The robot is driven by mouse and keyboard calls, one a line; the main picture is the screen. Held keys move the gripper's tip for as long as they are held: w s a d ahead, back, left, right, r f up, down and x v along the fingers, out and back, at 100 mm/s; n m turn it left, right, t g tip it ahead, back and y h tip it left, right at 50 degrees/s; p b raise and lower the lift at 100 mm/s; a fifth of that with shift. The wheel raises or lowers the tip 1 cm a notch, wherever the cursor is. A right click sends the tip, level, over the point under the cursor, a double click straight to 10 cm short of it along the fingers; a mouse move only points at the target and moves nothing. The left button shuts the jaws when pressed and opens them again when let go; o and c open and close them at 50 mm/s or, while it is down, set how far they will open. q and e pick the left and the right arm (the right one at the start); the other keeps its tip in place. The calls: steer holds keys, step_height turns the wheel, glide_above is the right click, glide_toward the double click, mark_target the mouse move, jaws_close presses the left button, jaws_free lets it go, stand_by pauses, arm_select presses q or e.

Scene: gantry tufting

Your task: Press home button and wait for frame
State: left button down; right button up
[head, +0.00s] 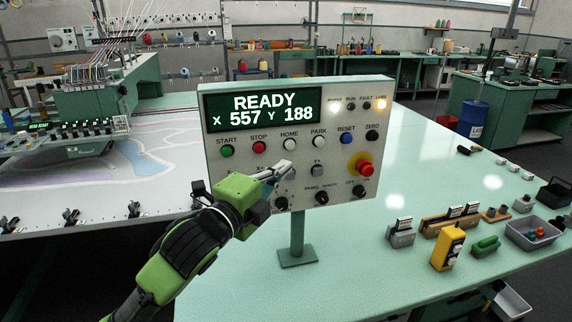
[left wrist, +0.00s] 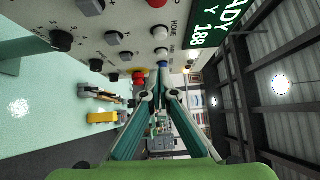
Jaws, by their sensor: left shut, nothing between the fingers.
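The control panel (head: 330,195) stands on a post and its display (head: 262,108) reads READY, X 557, Y 188. The white HOME button (head: 289,144) is between the red STOP and white PARK (head: 319,142) buttons. My left gripper (head: 284,169) is shut and empty, below the HOME button at the height of the jog keys. In the left wrist view the closed fingers (left wrist: 160,82) point toward the panel, with the HOME button (left wrist: 160,33) above their tips. I cannot tell whether the fingertips touch the panel. My right gripper is not in view.
A red emergency stop (head: 364,169) sits at the panel's lower right. The tufting frame (head: 150,130) with clamps lies at left. A yellow pendant (head: 448,247), a grey bin (head: 532,235) and small parts are on the green table (head: 340,270) at right.

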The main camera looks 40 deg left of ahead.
mark_target(295, 146)
arm_select(q)
steer(key=w+a, duration=0.1)
steer(key=w, duration=0.1)
steer(key=w+a+p, duration=0.1)
steer(key=w, duration=0.1)
steer(key=w+a+p, duration=0.1)
steer(key=w, duration=0.1)
steer(key=shift+w+a+r, duration=0.2)
steer(key=shift+r, duration=0.1)
steer(key=shift+w, duration=0.1)
